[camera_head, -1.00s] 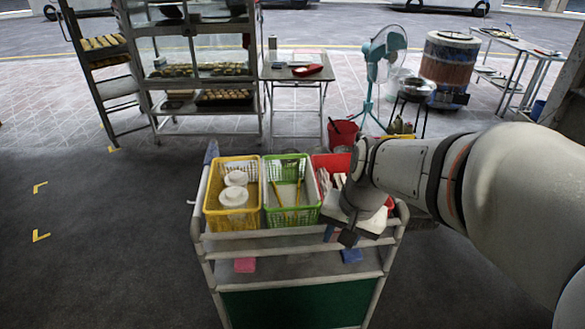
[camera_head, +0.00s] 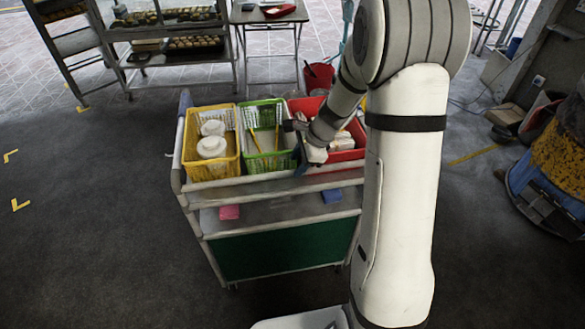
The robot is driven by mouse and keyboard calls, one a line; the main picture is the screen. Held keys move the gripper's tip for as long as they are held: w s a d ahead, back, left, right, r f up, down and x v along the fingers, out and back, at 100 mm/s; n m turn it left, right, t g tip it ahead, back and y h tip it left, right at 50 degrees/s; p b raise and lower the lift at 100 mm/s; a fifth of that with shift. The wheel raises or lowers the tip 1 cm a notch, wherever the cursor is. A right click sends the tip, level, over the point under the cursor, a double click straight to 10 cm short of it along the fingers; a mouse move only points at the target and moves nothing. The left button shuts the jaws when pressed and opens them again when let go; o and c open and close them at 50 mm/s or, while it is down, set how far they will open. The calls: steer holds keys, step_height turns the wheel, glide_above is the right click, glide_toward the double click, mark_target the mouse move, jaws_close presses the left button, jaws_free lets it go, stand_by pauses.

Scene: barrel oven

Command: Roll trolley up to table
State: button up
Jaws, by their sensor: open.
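The trolley (camera_head: 283,252) stands in the middle of the head view, a pale-railed cart with a green lower panel. Its top carries a yellow basket (camera_head: 190,170), a green basket (camera_head: 272,163) and a red basket (camera_head: 345,155). A small table (camera_head: 243,14) stands beyond it at the top, apart from the trolley, with its top edge cut off. My gripper (camera_head: 303,148) is open over the trolley's top, beside the green basket's right end. Its fingers are small and partly hidden; I cannot tell whether they touch the trolley or a basket.
A red bucket (camera_head: 318,77) stands on the floor between trolley and table. A shelf rack (camera_head: 180,55) with trays stands behind at left. A rusty yellow-and-blue barrel (camera_head: 560,160) is at right. Dark floor left of the trolley is clear. My arm hides part of the right side.

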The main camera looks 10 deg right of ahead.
mark_target(291, 171)
steer(key=shift+x, duration=1.9)
jaws_close()
